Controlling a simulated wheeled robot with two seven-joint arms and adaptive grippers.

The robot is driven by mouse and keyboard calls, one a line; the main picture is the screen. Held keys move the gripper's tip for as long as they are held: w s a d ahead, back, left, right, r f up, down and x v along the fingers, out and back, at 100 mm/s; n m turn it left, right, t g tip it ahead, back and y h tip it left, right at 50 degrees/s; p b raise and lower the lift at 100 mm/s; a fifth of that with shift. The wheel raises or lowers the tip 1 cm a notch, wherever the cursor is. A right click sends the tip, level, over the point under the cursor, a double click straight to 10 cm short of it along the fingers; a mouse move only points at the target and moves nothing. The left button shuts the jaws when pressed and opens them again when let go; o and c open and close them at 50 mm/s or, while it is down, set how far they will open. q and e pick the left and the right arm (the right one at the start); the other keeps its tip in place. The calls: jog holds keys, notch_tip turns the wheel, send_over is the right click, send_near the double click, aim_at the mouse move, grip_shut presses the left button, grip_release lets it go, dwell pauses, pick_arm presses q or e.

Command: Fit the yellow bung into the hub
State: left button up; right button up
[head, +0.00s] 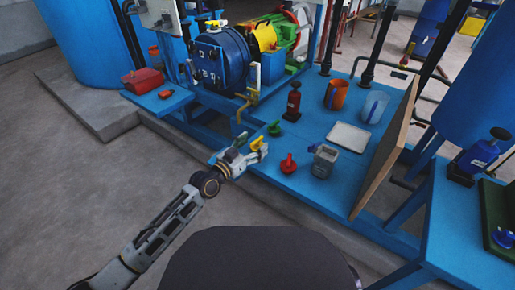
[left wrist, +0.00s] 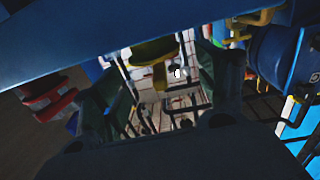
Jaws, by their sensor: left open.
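The yellow bung (head: 257,144) is at the front left edge of the blue table, right at the tips of my left gripper (head: 252,154). In the left wrist view the yellow bung (left wrist: 153,52) shows its wide top and narrow stem between the two spread dark fingers of the left gripper (left wrist: 165,75). The fingers are open; I cannot tell whether either touches the bung. A green bung (head: 274,129) stands behind it and a red bung (head: 288,163) to its right. I cannot pick out the hub for certain. My right gripper is not in view.
The blue table (head: 310,193) also holds a grey container (head: 324,161), a white tray (head: 350,137), an orange cup (head: 335,95), a clear beaker (head: 373,107) and a dark red bottle (head: 292,101). A brown board (head: 385,150) stands at right. A blue machine (head: 220,57) stands behind.

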pick_arm(q)
jog(key=shift+w+d, duration=0.45)
jog(key=shift+w, duration=0.15)
jog(key=shift+w+d+b, duration=0.3)
jog(key=shift+w+b, duration=0.05)
jog(key=shift+b, duration=0.05)
jog(key=shift+w, duration=0.1)
jog(key=c, duration=1)
jog(key=shift+c, duration=0.5)
jog(key=shift+r, duration=0.15)
